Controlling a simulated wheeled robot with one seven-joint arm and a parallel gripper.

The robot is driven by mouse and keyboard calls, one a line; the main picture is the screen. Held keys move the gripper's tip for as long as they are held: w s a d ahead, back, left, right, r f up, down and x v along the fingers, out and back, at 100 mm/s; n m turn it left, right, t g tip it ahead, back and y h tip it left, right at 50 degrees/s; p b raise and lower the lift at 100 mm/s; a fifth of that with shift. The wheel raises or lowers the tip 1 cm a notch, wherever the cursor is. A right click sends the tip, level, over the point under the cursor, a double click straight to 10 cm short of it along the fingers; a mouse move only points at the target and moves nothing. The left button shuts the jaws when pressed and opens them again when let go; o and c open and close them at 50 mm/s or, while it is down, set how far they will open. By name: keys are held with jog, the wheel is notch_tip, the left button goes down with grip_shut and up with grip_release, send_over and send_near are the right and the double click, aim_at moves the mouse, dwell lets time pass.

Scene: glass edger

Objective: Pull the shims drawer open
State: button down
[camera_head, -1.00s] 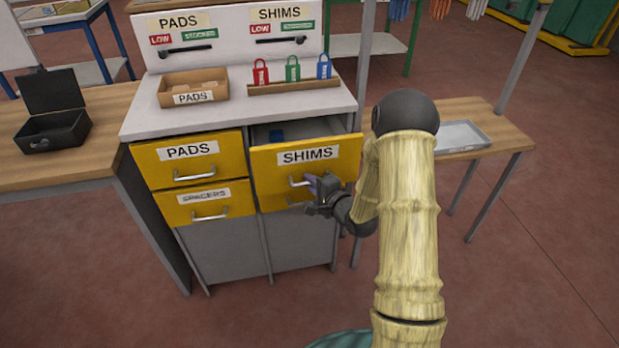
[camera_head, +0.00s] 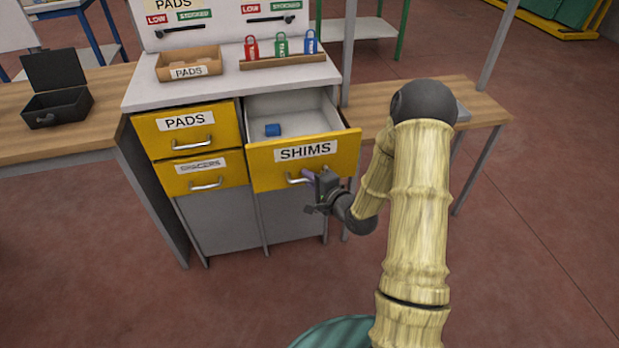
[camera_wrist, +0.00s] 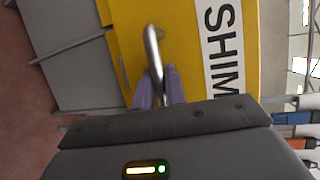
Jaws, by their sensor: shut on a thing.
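The yellow shims drawer (camera_head: 262,176) stands well out from the grey cabinet, so its pale inside shows. A small blue block (camera_head: 273,130) lies in it toward the left. My gripper (camera_head: 309,177) is at the metal handle on the drawer front. In the wrist view, my gripper's purple fingers (camera_wrist: 160,88) are shut on the handle (camera_wrist: 152,45), one on each side of the bar. The SHIMS label (camera_wrist: 224,50) shows beside it. Part of the handle is hidden by my gripper in the head view.
The pads drawer (camera_head: 160,142) and the spacers drawer (camera_head: 172,180) are closed at the left. An open PADS box (camera_head: 205,60) and red, green and blue tags stand on the cabinet top. Wooden benches flank the cabinet. The floor in front is clear.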

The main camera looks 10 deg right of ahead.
jog(key=c, duration=1.7)
grip_release()
jog(key=shift+d, duration=0.1)
jog(key=shift+p+v, duration=5.1)
jog(key=shift+v, duration=3.55)
jog(key=shift+r, duration=0.1)
